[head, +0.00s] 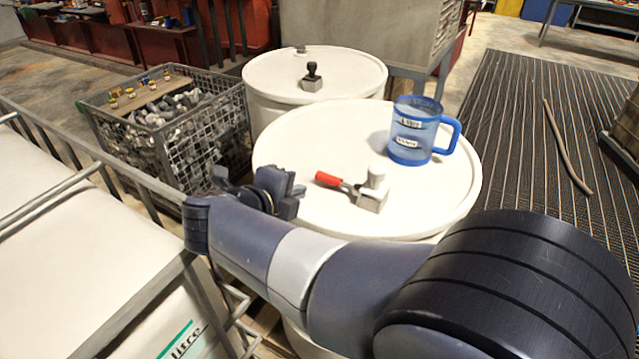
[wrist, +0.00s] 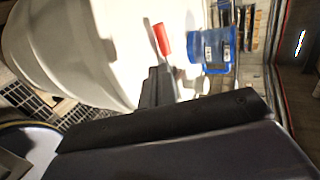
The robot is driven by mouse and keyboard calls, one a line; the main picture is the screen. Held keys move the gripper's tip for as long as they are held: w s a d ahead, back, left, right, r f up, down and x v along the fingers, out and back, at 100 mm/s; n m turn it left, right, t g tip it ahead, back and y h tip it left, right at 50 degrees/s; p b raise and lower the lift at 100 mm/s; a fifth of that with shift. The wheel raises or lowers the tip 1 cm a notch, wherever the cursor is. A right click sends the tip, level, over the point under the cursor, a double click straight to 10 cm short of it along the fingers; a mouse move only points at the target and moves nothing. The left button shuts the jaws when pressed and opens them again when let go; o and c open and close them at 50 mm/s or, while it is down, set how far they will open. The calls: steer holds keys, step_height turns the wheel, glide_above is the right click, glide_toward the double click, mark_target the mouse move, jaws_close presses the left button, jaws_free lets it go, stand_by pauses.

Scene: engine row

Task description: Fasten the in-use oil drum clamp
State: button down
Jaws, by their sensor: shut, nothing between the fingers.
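The near white drum (head: 290,215) has a clamp (head: 372,199) on its lid, with a grey base block and a pale upright knob. The clamp's red handle (head: 328,180) points left, lying low over the lid. A blue measuring jug (head: 408,150) stands on the same lid; it also shows in the wrist view (wrist: 218,50). My gripper (head: 297,190) is shut and empty over the lid's left part, left of the red handle and apart from it. In the wrist view the red handle (wrist: 161,38) appears just beyond my fingertips (wrist: 158,82); the clamp base is hidden there.
A second white drum (head: 350,70) behind has a block with a black knob (head: 312,76) on its lid. A wire cage (head: 215,130) of grey parts stands at left, beside a railing (head: 90,150). A dark ribbed mat (head: 530,110) covers the floor at right.

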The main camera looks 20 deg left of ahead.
mark_target(326, 181)
steer(key=p+x, duration=0.1)
steer(key=x, duration=0.9)
steer(key=shift+r+p, duration=0.1)
steer(key=shift+p, duration=0.2)
steer(key=shift+w, duration=0.15)
